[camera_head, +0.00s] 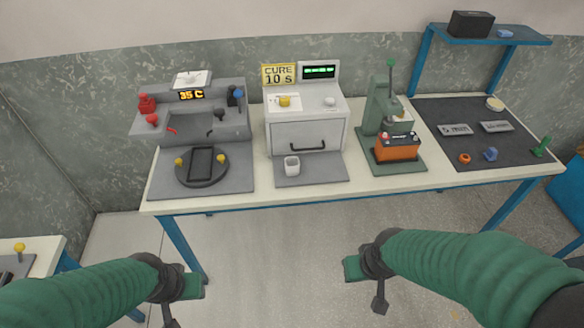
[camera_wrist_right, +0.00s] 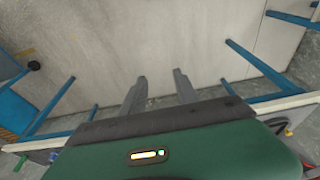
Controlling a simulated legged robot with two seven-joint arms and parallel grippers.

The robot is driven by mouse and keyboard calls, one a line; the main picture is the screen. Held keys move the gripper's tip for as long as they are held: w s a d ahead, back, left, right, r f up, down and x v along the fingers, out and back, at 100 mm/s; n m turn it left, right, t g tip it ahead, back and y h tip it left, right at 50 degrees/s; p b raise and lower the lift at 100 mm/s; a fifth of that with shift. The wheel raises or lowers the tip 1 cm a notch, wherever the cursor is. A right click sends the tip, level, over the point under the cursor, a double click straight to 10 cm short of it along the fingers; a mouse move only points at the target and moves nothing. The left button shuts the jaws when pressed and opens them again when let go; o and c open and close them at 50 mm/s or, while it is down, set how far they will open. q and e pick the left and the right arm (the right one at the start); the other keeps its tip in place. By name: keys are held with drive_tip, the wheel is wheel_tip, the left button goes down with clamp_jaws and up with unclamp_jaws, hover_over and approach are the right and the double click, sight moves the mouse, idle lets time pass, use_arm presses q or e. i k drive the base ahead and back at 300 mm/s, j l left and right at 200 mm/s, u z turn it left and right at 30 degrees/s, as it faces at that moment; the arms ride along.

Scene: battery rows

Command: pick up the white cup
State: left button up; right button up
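The white cup (camera_head: 292,167) stands upright on a grey mat (camera_head: 322,173) in front of the white cure box, near the table's front edge. My left gripper (camera_head: 190,286) is low at the left, in front of the table and well short of the cup; its fingers are not clear. My right gripper (camera_head: 352,268) is in front of the table, right of the cup and apart from it. In the right wrist view its two fingers (camera_wrist_right: 160,82) are spread with nothing between them. The cup does not show in that view.
The white cure box (camera_head: 306,125) with a drawer handle stands behind the cup. A sink unit with a round black fixture (camera_head: 202,168) is at the left. A green press (camera_head: 383,105) with an orange battery (camera_head: 397,147) is at the right. A blue shelf (camera_head: 490,36) rises behind.

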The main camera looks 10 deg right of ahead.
sight(292, 164)
drive_tip(key=i+j+z, duration=0.15)
drive_tip(key=i+j, duration=1.05)
drive_tip(key=i, duration=0.05)
